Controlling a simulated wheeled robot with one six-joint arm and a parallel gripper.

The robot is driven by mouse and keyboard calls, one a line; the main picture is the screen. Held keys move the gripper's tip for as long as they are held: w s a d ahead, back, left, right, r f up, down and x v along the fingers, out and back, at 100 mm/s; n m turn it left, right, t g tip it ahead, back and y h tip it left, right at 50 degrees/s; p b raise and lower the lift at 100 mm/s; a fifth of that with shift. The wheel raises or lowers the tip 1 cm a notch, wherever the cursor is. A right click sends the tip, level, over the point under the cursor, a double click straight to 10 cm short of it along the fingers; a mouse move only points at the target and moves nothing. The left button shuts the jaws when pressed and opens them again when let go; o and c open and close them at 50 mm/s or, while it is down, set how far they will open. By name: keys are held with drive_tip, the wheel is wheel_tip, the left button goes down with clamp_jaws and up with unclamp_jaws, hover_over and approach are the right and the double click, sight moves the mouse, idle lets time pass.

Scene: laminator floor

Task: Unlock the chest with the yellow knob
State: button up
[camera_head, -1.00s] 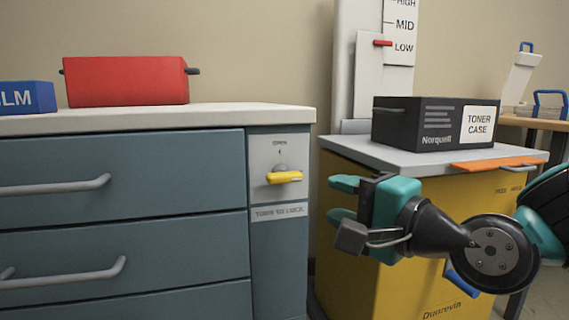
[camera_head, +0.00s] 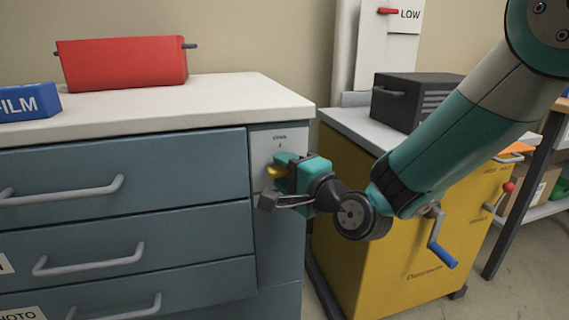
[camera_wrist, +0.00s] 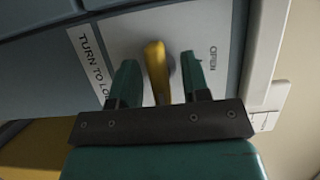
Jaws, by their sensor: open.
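The yellow knob (camera_wrist: 157,70) sits on a light plate (camera_wrist: 120,38) on the chest's front, marked OPEN and TURN TO LOCK. In the head view the knob (camera_head: 274,171) is mostly hidden behind my gripper (camera_head: 278,172). The chest (camera_head: 130,174) is blue-grey with several drawers and a white top. In the wrist view my gripper (camera_wrist: 158,82) is open, with one teal finger on each side of the knob's bar. Gaps show between the fingers and the knob.
A red box (camera_head: 122,63) and a blue FILM box (camera_head: 30,102) lie on the chest top. A yellow cabinet (camera_head: 385,245) stands to the right, with a black case (camera_head: 400,100) on it and a blue-handled crank (camera_head: 442,254) on its side.

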drive_tip(key=shift+w, duration=0.1)
drive_tip(key=c, duration=0.6)
drive_tip(key=shift+c, duration=0.2)
